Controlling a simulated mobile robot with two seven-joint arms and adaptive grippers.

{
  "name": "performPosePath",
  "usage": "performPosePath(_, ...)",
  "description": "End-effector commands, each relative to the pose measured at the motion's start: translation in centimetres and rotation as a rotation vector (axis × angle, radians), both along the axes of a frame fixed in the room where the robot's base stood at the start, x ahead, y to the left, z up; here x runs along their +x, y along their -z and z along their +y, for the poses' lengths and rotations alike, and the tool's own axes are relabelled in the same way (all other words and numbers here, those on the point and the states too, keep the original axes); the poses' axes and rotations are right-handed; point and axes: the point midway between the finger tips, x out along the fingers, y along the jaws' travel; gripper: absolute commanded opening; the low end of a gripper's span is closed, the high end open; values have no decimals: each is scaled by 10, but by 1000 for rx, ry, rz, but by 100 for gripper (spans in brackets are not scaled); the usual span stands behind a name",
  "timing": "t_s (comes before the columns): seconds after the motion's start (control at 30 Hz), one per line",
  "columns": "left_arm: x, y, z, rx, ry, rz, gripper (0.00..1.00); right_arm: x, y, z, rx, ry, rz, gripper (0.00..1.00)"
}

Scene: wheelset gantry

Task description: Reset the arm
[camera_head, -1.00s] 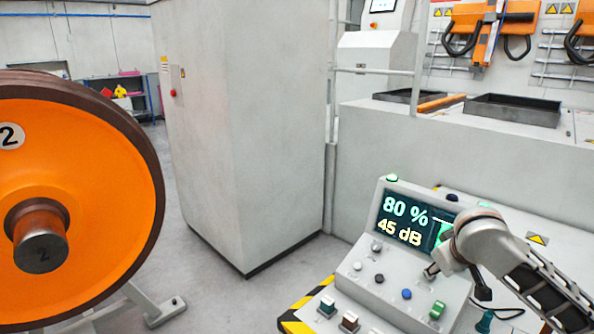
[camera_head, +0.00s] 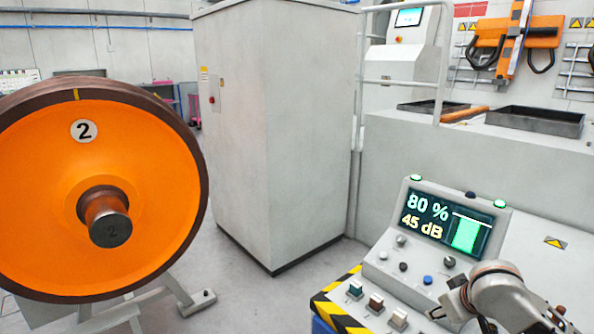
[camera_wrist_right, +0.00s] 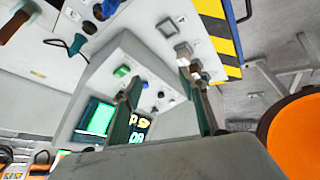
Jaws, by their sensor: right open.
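My right arm (camera_head: 505,300) comes in at the lower right of the head view, in front of the control console's lower right part. In the right wrist view my right gripper (camera_wrist_right: 162,82) is open, with nothing between its two fingers. The console (camera_wrist_right: 150,65) shows tilted beyond the fingers, with its knobs and buttons. In the head view the console's screen (camera_head: 437,220) reads 80 % and 45 dB, with a green bar. My left gripper is not in view.
A large orange wheel (camera_head: 45,205) marked 2 stands at the left. A tall grey cabinet (camera_head: 275,130) stands in the middle. Yellow-black striping (camera_head: 335,310) edges the console. Bare floor (camera_head: 235,285) lies between wheel and console.

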Motion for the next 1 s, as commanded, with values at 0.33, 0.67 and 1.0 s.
performPosePath(0.33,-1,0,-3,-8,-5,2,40,-52,128,85,205,-103,-37,43)
performPosePath(0.67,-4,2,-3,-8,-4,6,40,-150,223,132,295,-130,-162,43)
performPosePath(1.0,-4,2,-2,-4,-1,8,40,-254,263,136,231,-137,-266,43)
